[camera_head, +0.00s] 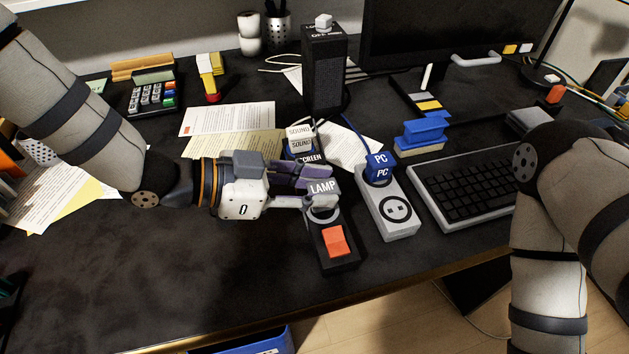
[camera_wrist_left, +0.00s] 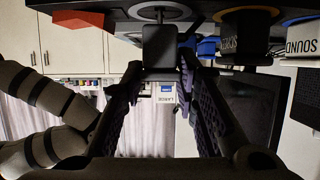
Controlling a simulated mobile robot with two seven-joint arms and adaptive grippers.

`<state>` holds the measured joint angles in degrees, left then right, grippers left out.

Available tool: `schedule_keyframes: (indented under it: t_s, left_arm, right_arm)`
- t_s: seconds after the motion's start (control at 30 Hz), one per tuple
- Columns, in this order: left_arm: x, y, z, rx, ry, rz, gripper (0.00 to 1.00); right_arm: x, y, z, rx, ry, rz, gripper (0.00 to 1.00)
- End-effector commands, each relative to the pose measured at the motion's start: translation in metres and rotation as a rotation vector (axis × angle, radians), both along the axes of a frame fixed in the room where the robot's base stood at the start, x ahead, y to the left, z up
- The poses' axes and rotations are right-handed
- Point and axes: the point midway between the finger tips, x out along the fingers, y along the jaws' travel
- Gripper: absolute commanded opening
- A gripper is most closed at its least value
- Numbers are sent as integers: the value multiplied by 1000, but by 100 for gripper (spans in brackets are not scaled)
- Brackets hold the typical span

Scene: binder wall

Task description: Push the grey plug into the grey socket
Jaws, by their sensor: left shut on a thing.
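My left gripper (camera_head: 304,190) reaches in from the left and is shut on the plug. In the wrist view the plug (camera_wrist_left: 160,46) sits between the two fingers (camera_wrist_left: 158,85). The grey socket (camera_head: 322,213) shows as a light rim directly under the plug, mostly hidden by it. I cannot tell whether the plug touches the socket or how deep it sits. My right gripper is not in view.
The red switch (camera_head: 337,240) is just in front of the socket. White and black SOUND and SCREEN plugs (camera_head: 300,137) stand close behind. A blue PC plug (camera_head: 378,168) is on a white strip (camera_head: 389,218) to the right. The desk's front left (camera_head: 130,270) is clear.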

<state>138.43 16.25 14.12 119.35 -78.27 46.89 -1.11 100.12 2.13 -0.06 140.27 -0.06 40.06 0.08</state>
Motion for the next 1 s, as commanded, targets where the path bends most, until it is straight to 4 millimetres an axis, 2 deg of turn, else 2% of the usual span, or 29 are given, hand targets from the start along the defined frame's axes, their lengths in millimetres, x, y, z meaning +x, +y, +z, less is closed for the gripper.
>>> schedule_keyframes:
  t_s: [0.5, 0.53, 0.63, 1.0]
  left_arm:
    - [0, 0, -14, 1, 2, -1, 0]
    - [0, 0, -14, 1, 1, -1, 30]
    - [0, 0, -13, 1, -1, 0, 51]
    - [0, 0, -13, 0, -1, 0, 51]
  right_arm:
    - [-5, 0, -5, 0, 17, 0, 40]
    - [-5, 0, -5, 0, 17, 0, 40]
    - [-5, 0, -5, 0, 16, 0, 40]
    - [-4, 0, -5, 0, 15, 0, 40]
